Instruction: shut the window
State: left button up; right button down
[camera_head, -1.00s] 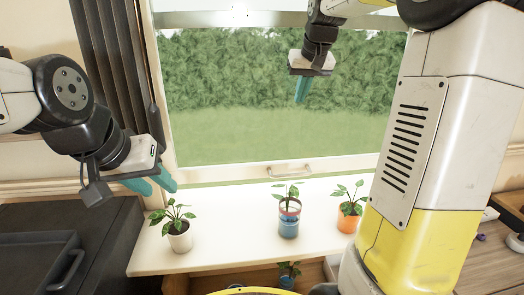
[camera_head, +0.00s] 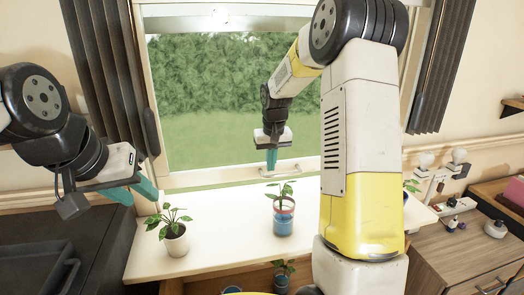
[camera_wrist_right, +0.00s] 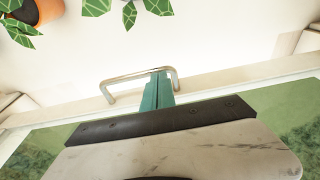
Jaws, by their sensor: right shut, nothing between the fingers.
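The window has a white frame, and its sash's bottom rail (camera_head: 215,175) carries a silver bar handle (camera_head: 292,174). A thin strip of green shows below the rail, so the sash stands slightly raised. My right gripper (camera_head: 271,160) is at the handle with its teal fingers shut and empty. In the right wrist view the fingertips (camera_wrist_right: 158,82) overlap the right part of the handle (camera_wrist_right: 125,78); I cannot tell if they touch it. My left gripper (camera_head: 132,191) is open and empty, left of the window over the sill's left end.
The white sill (camera_head: 225,222) holds a plant in a white pot (camera_head: 176,240), a plant in a blue pot (camera_head: 283,222) below the handle, and one partly hidden behind my right arm. Dark curtains (camera_head: 105,85) flank the window. A dark cabinet (camera_head: 85,235) stands left.

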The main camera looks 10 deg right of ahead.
jog(key=shift+w+f, duration=0.2)
jog(key=shift+f, duration=0.85)
